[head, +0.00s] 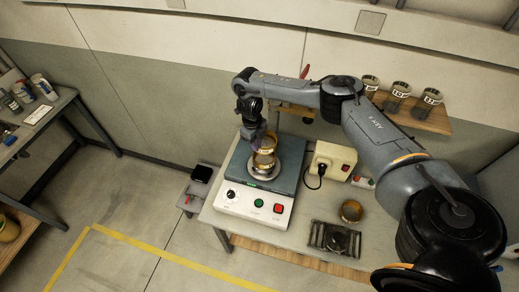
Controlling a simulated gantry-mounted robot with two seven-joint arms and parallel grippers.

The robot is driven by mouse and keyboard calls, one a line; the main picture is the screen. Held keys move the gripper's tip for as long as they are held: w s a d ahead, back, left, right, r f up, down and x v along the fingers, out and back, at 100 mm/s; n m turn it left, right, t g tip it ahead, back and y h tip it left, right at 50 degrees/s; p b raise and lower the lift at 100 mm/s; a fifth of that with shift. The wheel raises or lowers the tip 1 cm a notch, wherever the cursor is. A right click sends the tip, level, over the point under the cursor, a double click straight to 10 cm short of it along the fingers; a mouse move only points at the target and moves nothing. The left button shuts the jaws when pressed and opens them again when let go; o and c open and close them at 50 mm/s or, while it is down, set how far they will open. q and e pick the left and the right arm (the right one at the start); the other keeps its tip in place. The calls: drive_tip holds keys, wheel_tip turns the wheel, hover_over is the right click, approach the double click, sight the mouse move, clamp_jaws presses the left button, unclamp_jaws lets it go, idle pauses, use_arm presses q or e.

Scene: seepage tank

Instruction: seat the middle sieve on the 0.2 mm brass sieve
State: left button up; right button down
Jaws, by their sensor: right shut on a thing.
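My right gripper (257,133) reaches down over the sieve shaker and is shut on the upper brass sieve (267,144), the middle sieve. Another brass sieve (263,162), seemingly the 0.2 mm one, is directly below it on the shaker's round plate (262,176). The two sieves look close together and roughly in line. I cannot tell whether they touch or whether the upper one is level. The gripper partly hides the upper sieve's back left side. My left gripper is not in view.
The shaker (250,205) has a knob and buttons in front. A loose brass sieve (351,210) stands beside a dark metal rack (335,239). A beige power box (332,161) is right of the shaker. Labelled jars (398,96) stand on a wooden shelf behind my right arm.

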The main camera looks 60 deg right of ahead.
drive_tip(key=shift+r, duration=0.1)
idle(0.4)
drive_tip(key=shift+f, duration=0.4)
drive_tip(key=shift+f+b, duration=2.05)
drive_tip(key=shift+f, duration=0.4)
drive_tip(key=shift+w+f, duration=0.1)
drive_tip(key=shift+f, duration=0.15)
drive_tip(key=shift+f+b, duration=0.85)
drive_tip(key=shift+f, duration=0.05)
drive_tip(key=c, duration=1.2)
unclamp_jaws()
